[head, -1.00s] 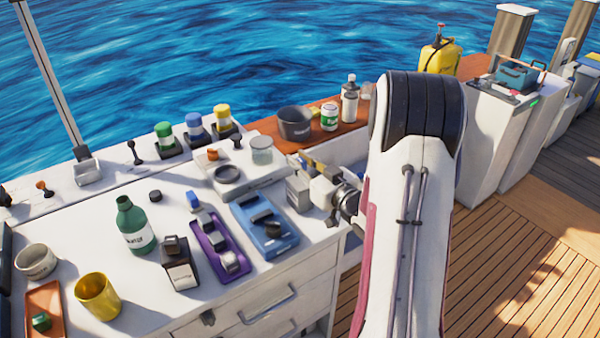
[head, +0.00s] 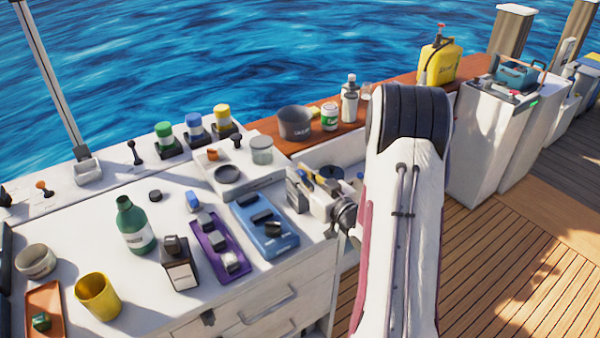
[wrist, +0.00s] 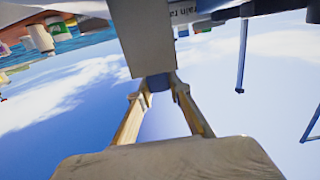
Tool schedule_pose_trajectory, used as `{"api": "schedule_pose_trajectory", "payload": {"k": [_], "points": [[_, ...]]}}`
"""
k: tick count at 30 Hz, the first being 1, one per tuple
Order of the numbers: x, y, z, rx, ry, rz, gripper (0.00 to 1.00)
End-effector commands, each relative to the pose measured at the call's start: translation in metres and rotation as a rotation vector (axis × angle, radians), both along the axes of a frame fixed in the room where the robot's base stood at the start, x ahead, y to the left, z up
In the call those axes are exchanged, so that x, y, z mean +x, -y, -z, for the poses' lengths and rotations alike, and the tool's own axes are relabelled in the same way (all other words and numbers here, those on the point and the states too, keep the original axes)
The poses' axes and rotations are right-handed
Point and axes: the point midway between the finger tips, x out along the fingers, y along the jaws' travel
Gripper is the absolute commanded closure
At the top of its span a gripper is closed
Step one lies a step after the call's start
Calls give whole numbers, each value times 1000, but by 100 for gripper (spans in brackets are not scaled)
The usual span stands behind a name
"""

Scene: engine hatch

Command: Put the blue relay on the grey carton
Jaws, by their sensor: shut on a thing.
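My gripper (head: 300,172) reaches in from the right at the counter's right end, its yellowish fingers roughly level. In the wrist view the fingertips (wrist: 157,88) are closed on a small blue piece, the blue relay (wrist: 158,83). A plain grey box, the grey carton (head: 297,196), stands right by the fingertips. In the wrist view, which is upside down, the carton (wrist: 150,40) covers part of the relay. I cannot tell whether relay and carton touch.
A purple rail (head: 208,228) and a blue rail (head: 275,243) with dark blocks lie left of the carton. A pale raised platform (head: 250,185) with a jar is behind. A small blue object (head: 192,200), a green bottle (head: 135,230) and a yellow cup (head: 97,297) stand further left.

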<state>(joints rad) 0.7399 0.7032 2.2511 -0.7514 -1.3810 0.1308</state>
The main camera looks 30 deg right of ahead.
Motion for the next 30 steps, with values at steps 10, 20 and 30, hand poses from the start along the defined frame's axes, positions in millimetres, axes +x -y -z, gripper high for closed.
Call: {"api": "schedule_pose_trajectory", "payload": {"k": [10,20,30], "points": [[0,0,0,0,0,0,65],[-3,0,-3,0,-1,1,65],[-43,1,-5,1,-1,3,65]]}}
